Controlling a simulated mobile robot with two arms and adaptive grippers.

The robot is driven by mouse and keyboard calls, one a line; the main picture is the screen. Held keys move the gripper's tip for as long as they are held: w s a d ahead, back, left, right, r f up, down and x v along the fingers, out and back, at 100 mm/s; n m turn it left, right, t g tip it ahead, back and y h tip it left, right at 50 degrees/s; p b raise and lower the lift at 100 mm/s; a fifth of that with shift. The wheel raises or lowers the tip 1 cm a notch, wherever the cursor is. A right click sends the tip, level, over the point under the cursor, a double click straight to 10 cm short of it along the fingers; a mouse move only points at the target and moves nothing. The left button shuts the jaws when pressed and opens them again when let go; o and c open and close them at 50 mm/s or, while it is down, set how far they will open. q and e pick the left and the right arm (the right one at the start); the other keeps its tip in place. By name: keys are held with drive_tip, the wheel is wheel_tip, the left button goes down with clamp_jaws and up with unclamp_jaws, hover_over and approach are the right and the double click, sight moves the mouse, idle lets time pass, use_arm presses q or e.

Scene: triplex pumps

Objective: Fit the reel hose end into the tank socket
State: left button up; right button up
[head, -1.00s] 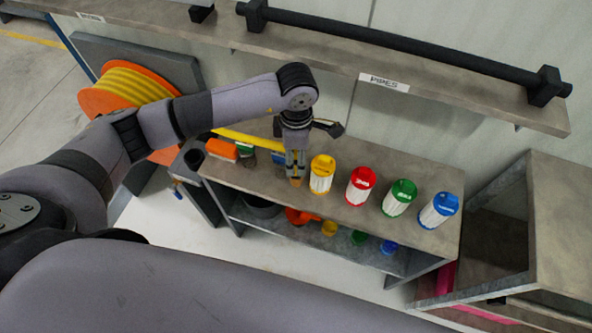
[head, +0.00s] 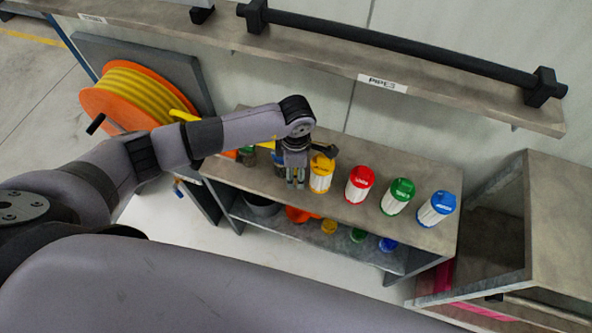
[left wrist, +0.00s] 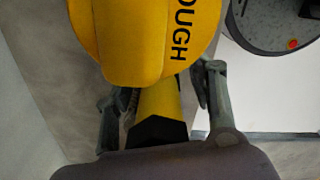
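The reel hose (head: 140,88) is yellow and wound on an orange reel at the left in the head view. A loose length leaves the reel and passes behind my left arm. My left gripper (head: 296,184) points down over the bench, left of a yellow-capped filter (head: 321,175). In the left wrist view, the fingers of my left gripper (left wrist: 160,85) stand apart. Between them is a yellow round piece (left wrist: 160,100) with a black hexagonal part, apparently the hose end; a gap shows at the right finger. I cannot make out the tank socket. My right gripper is not in view.
Red (head: 360,185), green (head: 398,197) and blue (head: 437,209) filters stand right of the yellow one on the bench (head: 330,212). The yellow cap with lettering (left wrist: 150,35) fills the wrist view's top. A pipe shelf (head: 440,82) runs behind; an open cabinet (head: 560,225) stands right.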

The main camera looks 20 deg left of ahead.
use_arm(q)
clamp_jaws()
idle(0.4)
drive_tip(key=shift+r, duration=0.1)
drive_tip(key=shift+w+r, duration=0.1)
drive_tip(key=shift+r, duration=0.55)
wheel_tip(320, 180, up, 19)
drive_tip(key=b, duration=0.1)
drive_tip(key=shift+f, duration=0.2)
